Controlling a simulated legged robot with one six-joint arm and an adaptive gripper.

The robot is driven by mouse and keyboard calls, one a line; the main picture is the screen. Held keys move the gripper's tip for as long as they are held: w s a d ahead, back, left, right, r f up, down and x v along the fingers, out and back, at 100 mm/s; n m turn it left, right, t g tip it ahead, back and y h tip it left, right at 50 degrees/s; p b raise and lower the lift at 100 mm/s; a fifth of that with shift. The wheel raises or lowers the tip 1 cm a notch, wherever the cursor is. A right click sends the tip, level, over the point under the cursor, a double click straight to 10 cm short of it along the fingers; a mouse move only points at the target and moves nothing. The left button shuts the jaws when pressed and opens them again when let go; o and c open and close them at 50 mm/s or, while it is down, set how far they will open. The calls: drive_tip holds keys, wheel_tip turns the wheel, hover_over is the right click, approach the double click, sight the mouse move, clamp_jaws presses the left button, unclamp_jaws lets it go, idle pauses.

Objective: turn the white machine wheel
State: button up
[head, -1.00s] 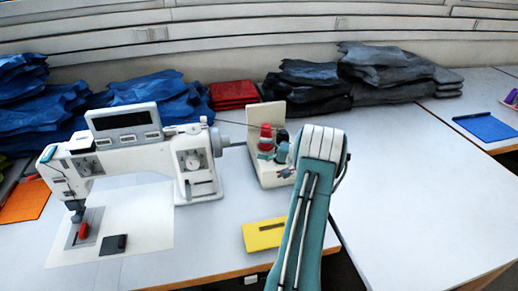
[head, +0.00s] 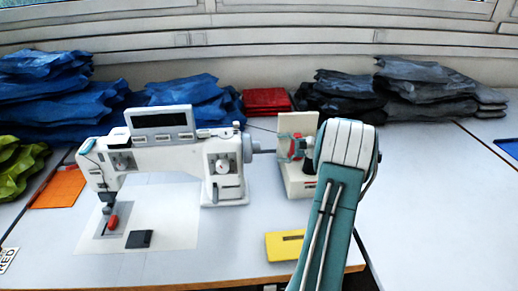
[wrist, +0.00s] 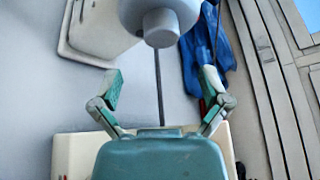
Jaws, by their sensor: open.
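The white sewing machine (head: 160,160) stands on the table at left in the head view. Its pale wheel (head: 247,147) is on the machine's right end, with a short shaft to its right. In the wrist view the wheel (wrist: 150,10) is at the top centre, cut by the frame edge, with a round hub facing me. My gripper (wrist: 160,87) is open, its two green-padded fingers spread wide below the wheel in that picture. The wheel is apart from the fingers, and nothing is between them but a thin dark rod.
A cream thread stand (head: 297,184) is just right of the wheel, partly behind my arm. A yellow block (head: 284,245) lies near the front edge. Blue cloth (head: 60,95), red cloth (head: 266,101) and grey cloth (head: 430,90) lie along the back.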

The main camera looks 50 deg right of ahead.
sight(259, 148)
drive_tip(key=x, duration=0.7)
drive_tip(key=shift+w+a, duration=0.15)
drive_tip(key=shift+w, duration=0.15)
drive_tip(key=c, duration=1.2)
